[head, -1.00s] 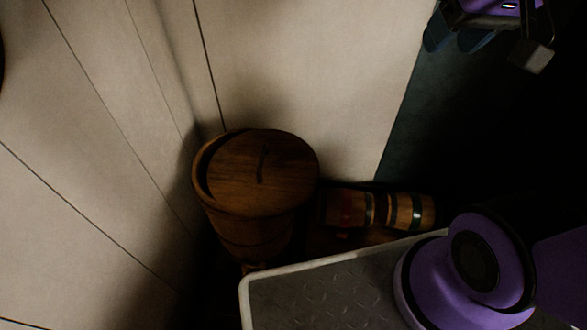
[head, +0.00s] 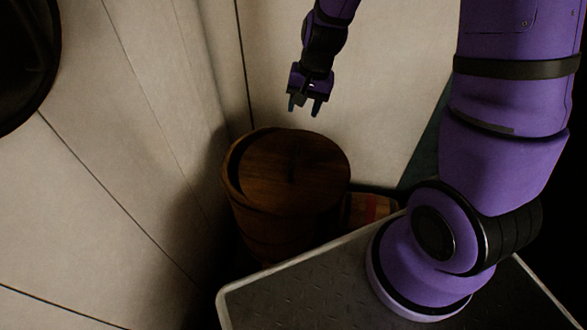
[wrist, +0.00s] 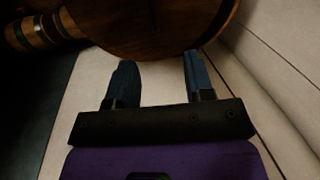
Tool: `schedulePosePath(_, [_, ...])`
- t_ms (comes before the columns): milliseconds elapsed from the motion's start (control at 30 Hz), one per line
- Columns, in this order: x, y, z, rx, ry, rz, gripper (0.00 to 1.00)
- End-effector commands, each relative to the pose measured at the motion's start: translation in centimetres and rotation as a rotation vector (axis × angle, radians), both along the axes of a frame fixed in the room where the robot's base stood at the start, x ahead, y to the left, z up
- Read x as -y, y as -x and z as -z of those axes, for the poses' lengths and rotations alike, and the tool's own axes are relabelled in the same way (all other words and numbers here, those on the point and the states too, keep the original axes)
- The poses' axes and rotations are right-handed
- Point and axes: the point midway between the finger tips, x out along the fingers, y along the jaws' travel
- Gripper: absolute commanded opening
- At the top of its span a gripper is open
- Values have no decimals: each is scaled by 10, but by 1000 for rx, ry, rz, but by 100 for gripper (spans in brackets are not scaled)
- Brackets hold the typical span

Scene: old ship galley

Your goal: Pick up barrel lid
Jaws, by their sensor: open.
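My gripper (head: 304,112) is open and empty above the lid's far edge, fingers pointing down. In the wrist view my gripper (wrist: 158,72) shows its two fingers apart, with the lid (wrist: 150,28) ahead of them. The handle is hard to make out there.
Light panelled walls (head: 120,130) stand close behind and left of the barrel. A small striped keg (head: 368,208) lies right of it; kegs also show in the wrist view (wrist: 35,32). My base platform is in front. A dark round object (head: 25,60) is at upper left.

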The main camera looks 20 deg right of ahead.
Motion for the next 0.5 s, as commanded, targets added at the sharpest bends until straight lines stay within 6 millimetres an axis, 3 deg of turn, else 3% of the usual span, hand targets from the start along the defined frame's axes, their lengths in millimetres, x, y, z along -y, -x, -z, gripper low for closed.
schedulePosePath(33, [-1,-1,17,-26,-3,22,48])
schedulePosePath(200, [-2,-4,58,-72,-6,86,48])
schedulePosePath(500, [-4,-4,88,-98,-4,123,48])
